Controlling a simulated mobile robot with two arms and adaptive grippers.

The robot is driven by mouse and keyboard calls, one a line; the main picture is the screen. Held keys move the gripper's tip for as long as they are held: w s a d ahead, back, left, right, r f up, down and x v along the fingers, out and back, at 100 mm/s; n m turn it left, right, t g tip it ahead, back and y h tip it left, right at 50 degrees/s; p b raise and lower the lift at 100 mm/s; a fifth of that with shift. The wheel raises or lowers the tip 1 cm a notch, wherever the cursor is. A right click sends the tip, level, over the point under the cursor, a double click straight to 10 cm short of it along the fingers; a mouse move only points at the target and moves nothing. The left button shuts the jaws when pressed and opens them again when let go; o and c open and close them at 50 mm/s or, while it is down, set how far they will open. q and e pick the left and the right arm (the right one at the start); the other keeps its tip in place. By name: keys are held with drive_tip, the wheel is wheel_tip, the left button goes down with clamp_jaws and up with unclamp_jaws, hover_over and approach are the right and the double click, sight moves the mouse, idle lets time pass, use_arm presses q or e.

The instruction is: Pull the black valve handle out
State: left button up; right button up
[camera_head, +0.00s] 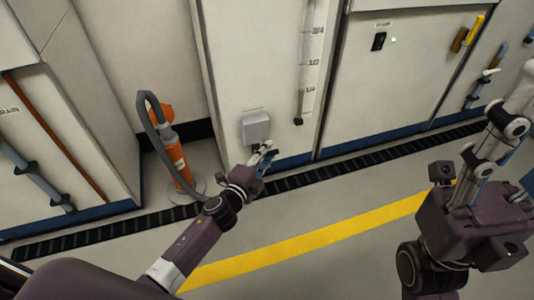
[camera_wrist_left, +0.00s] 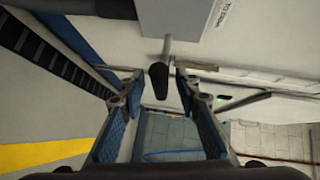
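The black valve handle (camera_wrist_left: 158,80) hangs on a short grey stem below a light grey wall box (camera_wrist_left: 180,18) in the left wrist view. In the head view the box (camera_head: 255,128) is on the white wall panel, and my gripper hides the handle. My left gripper (camera_head: 266,158) is just below the box. In the left wrist view its two blue-padded fingers (camera_wrist_left: 160,105) are apart, with the handle showing between their tips. I see no clear contact. My right arm (camera_head: 470,215) is at the right; its fingers cannot be made out clearly.
An orange post (camera_head: 178,160) with a grey hose stands left of the box on a round base. A black floor grating (camera_head: 330,172) runs along the wall. A yellow stripe (camera_head: 310,235) crosses the open grey floor. A cabinet (camera_head: 395,90) is to the right.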

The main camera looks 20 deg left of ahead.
use_arm(q)
drive_tip(key=v, duration=1.2)
idle(0.3)
